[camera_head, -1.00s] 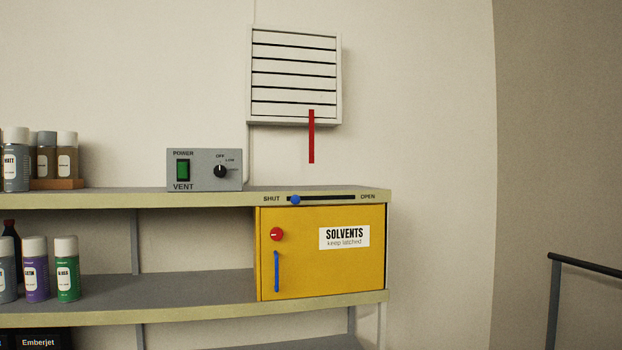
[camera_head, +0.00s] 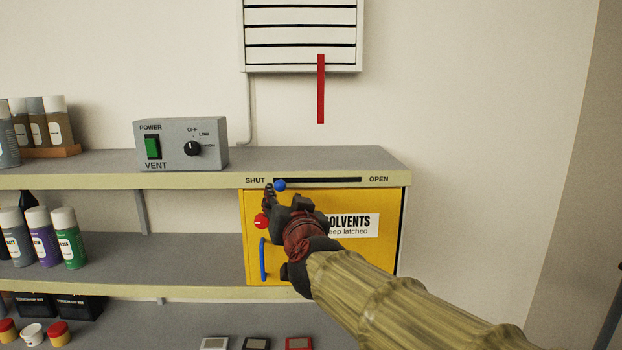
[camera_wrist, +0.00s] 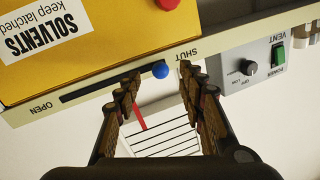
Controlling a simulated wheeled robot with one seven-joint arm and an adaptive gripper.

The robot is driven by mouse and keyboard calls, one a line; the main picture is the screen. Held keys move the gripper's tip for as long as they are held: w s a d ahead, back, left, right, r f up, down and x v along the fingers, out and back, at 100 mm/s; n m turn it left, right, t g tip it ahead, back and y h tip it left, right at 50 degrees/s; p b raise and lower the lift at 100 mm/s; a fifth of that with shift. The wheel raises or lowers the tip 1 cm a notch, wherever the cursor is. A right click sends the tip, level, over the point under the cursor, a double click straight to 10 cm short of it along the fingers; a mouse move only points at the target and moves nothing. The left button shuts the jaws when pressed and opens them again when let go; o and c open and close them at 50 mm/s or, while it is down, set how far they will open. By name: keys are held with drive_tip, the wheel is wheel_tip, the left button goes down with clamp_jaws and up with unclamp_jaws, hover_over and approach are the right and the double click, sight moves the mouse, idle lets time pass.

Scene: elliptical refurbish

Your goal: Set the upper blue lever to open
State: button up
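The upper blue lever is a round blue knob (camera_head: 280,185) on a dark horizontal slot (camera_head: 325,180) in the upper shelf's front edge. It sits at the SHUT end; OPEN is at the slot's right end. The knob also shows in the wrist view (camera_wrist: 160,70), where the picture is turned over. My gripper (camera_head: 282,193) is at the knob in the head view. In the wrist view my gripper (camera_wrist: 160,74) is open, with one fingertip to each side of the knob and gaps visible. Contact is not visible.
Below the slot is a yellow SOLVENTS cabinet (camera_head: 345,255) with a red knob (camera_head: 261,221) and a blue handle (camera_head: 263,260). A grey VENT box (camera_head: 182,145) stands on the shelf to the left. A red bar (camera_head: 320,90) hangs from the wall vent above.

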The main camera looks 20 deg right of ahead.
sight(281, 188)
drive_tip(key=shift+a+r+h, duration=0.15)
drive_tip(key=shift+r+h, duration=0.15)
drive_tip(key=shift+r, duration=0.05)
drive_tip(key=w, duration=0.5)
drive_tip(key=w+d, duration=0.1)
drive_tip(key=w, duration=0.1)
drive_tip(key=shift+w, duration=0.35)
drive_tip(key=shift+c, duration=0.8)
clamp_jaws()
